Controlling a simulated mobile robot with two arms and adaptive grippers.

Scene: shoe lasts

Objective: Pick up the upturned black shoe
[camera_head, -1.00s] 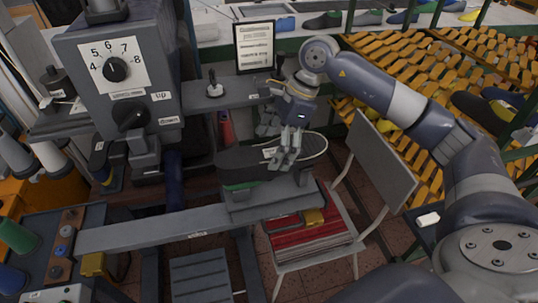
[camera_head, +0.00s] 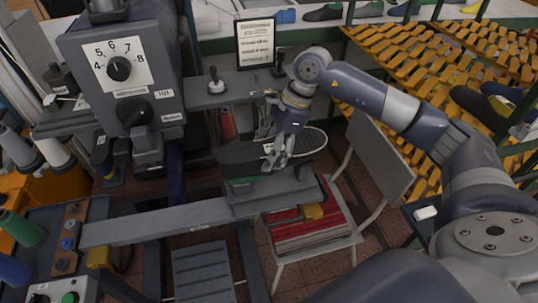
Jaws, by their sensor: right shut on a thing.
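The upturned black shoe (camera_head: 243,153) lies sole-up at the grey support (camera_head: 262,196) of the machine, in the middle of the head view. Its pale-edged end (camera_head: 317,141) points right, and a green patch shows on its near left side. My right gripper (camera_head: 275,160) comes down from above and is shut on the shoe near its middle. The fingers hide part of the shoe. I cannot tell whether the shoe touches the support. My left gripper is not in view.
A grey machine with a numbered dial (camera_head: 119,68) stands at the left. A chair (camera_head: 378,160) with red papers (camera_head: 310,232) on its seat is right of the support. An orange rack (camera_head: 450,70) of shoe lasts fills the back right. A framed sheet (camera_head: 255,44) stands behind.

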